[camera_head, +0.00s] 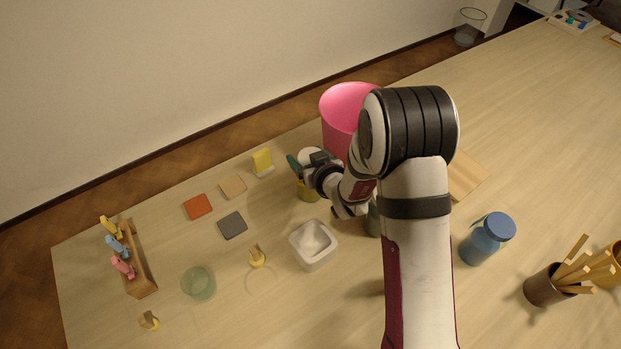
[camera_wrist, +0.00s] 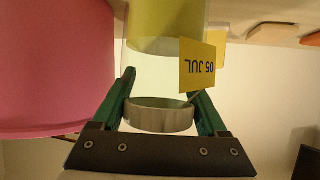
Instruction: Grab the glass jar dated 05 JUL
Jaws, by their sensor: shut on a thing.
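The glass jar (camera_wrist: 150,72) has a yellow tag (camera_wrist: 198,66) that reads 05 JUL, upside down in the wrist view. It holds yellow stuff and has a metallic lid (camera_wrist: 160,116). My gripper (camera_wrist: 166,96) is shut on it, with one green finger on each side near the lid. In the head view my gripper (camera_head: 304,164) is just in front of the pink bin, and the jar's yellow part (camera_head: 307,192) shows below it. My wrist hides part of the jar there. I cannot tell whether its base touches the table.
The pink bin (camera_head: 342,112) stands close beside the jar. A blue jar (camera_head: 483,243) stands right of my arm.

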